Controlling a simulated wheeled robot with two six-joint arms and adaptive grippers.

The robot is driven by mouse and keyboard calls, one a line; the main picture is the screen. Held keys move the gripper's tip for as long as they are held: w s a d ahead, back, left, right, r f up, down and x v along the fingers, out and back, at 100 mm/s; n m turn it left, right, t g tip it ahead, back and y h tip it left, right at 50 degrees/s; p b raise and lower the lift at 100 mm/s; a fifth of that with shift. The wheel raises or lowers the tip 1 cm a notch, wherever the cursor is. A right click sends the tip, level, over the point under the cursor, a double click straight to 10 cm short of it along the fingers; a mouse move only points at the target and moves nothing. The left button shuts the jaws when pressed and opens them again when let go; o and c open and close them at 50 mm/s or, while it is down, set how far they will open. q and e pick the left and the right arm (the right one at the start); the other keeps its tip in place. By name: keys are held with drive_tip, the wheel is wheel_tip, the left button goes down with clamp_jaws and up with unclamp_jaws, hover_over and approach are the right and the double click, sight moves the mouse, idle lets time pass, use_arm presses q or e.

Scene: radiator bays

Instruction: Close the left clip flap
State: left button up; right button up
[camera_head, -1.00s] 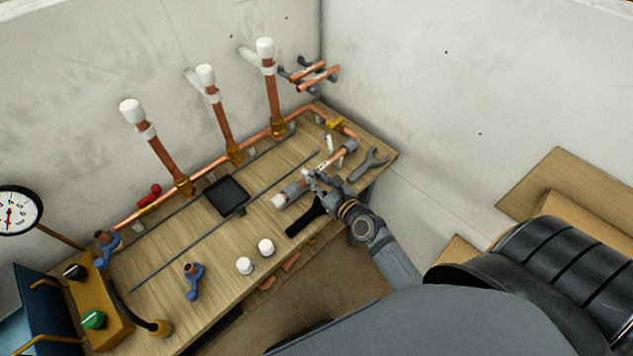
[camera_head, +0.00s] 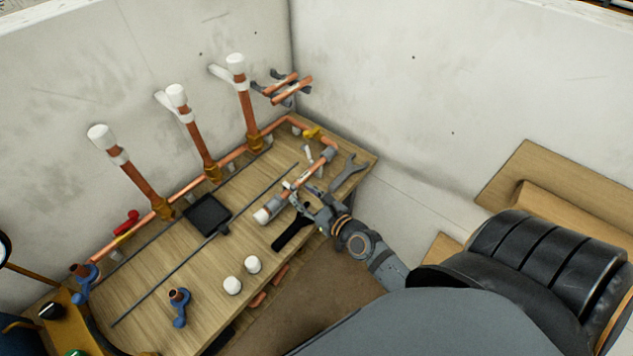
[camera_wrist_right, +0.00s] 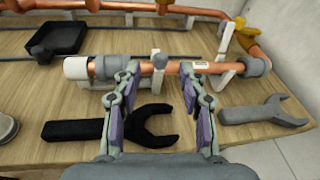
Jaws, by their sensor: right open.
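A copper pipe (camera_wrist_right: 177,66) with a white left end and grey collars lies along the bench; it also shows in the head view (camera_head: 316,169). Toward its right end a white clip (camera_wrist_right: 226,76) has its flap (camera_wrist_right: 227,37) standing up. A narrow white upright piece (camera_wrist_right: 155,53) shows behind the pipe's middle; I cannot tell whether it is the left clip flap. Contact is unclear. It also shows in the head view (camera_head: 306,199). My left gripper is out of view.
A black wrench (camera_wrist_right: 90,131) and a grey wrench (camera_wrist_right: 268,114) lie on the near side of the bench. A black tray (camera_head: 207,214) lies behind. Several upright copper pipes (camera_head: 201,142) with white caps stand along the wall. Two white caps (camera_head: 243,274) sit near the front edge.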

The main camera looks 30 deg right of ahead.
drive_tip(key=v, duration=0.8)
drive_tip(key=shift+s, duration=0.2)
drive_tip(key=shift+r, duration=0.1)
drive_tip(key=shift+d, duration=0.1)
drive_tip(key=s+d+f+n+g+h, duration=0.1)
drive_tip(key=s+d+f+n+g, duration=0.1)
drive_tip(key=f+n, duration=0.5)
drive_tip(key=s+d+f+n+g+h, duration=0.1)
drive_tip(key=s+d+f+n+g, duration=0.15)
drive_tip(key=f, duration=0.75)
drive_tip(key=s+d+f+n+g, duration=0.1)
drive_tip(key=s+d+f+n, duration=0.1)
drive_tip(key=f+n, duration=0.5)
drive_tip(key=s+a+f+n+g+h, duration=0.1)
drive_tip(key=s+f+n+g, duration=0.7)
drive_tip(key=s+f+n, duration=0.8)
drive_tip(key=s+f, duration=0.5)
drive_tip(key=shift+s+a+f+n, duration=0.15)
drive_tip(key=shift+s+f+n, duration=0.15)
drive_tip(key=shift+s+n, duration=0.1)
